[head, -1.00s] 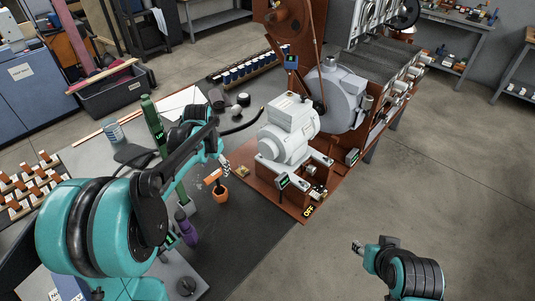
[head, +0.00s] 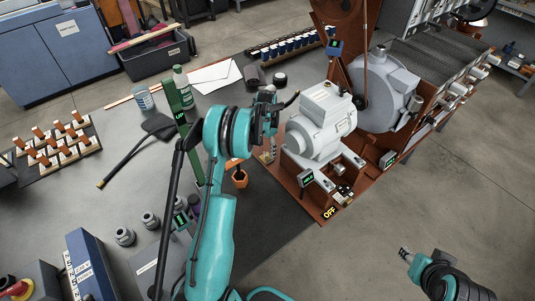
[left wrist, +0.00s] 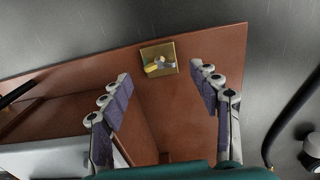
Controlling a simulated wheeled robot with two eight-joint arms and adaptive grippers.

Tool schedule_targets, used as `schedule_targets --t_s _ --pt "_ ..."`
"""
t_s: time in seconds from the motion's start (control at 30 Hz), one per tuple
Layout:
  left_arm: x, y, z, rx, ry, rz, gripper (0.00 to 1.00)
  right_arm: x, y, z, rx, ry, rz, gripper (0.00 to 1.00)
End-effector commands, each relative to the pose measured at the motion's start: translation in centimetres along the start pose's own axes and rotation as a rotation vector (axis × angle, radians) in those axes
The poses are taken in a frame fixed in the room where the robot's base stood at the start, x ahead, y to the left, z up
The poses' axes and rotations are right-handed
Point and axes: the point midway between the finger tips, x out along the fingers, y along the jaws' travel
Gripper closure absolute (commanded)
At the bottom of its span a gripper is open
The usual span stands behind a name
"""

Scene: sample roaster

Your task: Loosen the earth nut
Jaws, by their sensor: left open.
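A small brass plate (left wrist: 171,50) with a nut-like fitting (left wrist: 157,66) on it lies on the brown base board (left wrist: 190,125) near its edge, likely the earth nut. In the head view the brass plate (head: 266,157) shows at the board's left corner. My left gripper (head: 268,118) hangs above that corner. In the left wrist view its fingers (left wrist: 162,84) are spread wide and empty, with the plate beyond them, between the tips. My right gripper (head: 405,253) is out over the floor at the lower right, too small to read its jaws.
A white motor (head: 321,121) and grey blower (head: 385,88) stand on the board. A black cable (left wrist: 291,120) curves beside the board. An orange cup (head: 240,179) and a green post (head: 180,115) stand left of the board. A black-handled tool (head: 135,155) lies on the bench.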

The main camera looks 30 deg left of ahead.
Motion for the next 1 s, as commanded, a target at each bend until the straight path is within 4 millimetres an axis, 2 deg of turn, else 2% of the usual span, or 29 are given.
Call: schedule_targets --t_s 0.03,0.2,0.47,0.6,0.67,1.0 --pt "1.3 0.0 0.0 0.0 0.0 0.0 0.38 0.5 0.0 0.4 0.0 0.0 0.0 0.6" --pt "3.0 0.0 0.0 0.0 0.0 0.0 0.38 1.1 0.0 0.8 0.0 0.0 0.0 0.6" --pt "3.1 0.0 0.0 0.0 0.0 0.0 0.38 1.0 0.0 0.7 0.0 0.0 0.0 0.6" --pt "3.1 0.0 0.0 -0.001 0.0 0.0 0.75 1.0 0.0 0.7 0.0 0.0 0.0 0.6" --pt "3.1 0.0 0.0 -0.001 0.0 0.0 0.88 1.0 0.0 0.7 0.0 0.0 0.0 0.6" --pt "3.1 0.0 0.0 -0.03 0.0 0.0 0.88 1.0 0.0 0.7 0.0 0.0 0.0 0.6"
